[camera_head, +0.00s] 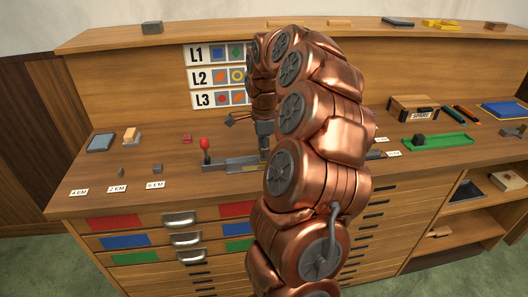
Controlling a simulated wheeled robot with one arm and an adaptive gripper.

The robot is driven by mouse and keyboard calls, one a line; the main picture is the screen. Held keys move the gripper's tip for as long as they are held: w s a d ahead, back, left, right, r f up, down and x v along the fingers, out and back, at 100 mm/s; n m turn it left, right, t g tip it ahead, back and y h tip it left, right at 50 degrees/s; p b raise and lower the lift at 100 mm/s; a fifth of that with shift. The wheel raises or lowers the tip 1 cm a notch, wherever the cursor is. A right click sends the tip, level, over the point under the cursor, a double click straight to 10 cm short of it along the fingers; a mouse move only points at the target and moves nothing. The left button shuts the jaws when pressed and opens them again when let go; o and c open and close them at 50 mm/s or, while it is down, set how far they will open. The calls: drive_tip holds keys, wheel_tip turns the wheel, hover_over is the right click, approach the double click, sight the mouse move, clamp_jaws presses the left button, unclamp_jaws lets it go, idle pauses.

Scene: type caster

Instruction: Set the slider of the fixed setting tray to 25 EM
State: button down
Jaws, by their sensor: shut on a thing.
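The fixed setting tray (225,164) is a long grey metal piece lying across the middle of the workbench. A lever with a red ball (204,144) stands at its left end. My gripper (264,151) points down at the tray, right of the lever, and is shut at the slider's place. The slider itself is mostly hidden between the fingers. My copper arm covers the tray's right part, and its scale is too small to read.
Labels L1, L2 and L3 (200,77) stand on the back panel. Small blocks and EM tags (117,189) lie at the left. A green tray (436,143) and a SPARE box (412,108) are at the right.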

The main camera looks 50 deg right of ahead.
drive_tip(key=shift+f+b, duration=0.15)
drive_tip(key=shift+b, duration=0.4)
drive_tip(key=shift+a, duration=0.1)
drive_tip(key=c, duration=1)
unclamp_jaws()
drive_tip(key=shift+o, duration=0.2)
drive_tip(key=shift+r, duration=0.3)
wheel_tip(320, 180, up, 12)
drive_tip(key=shift+f, duration=0.15)
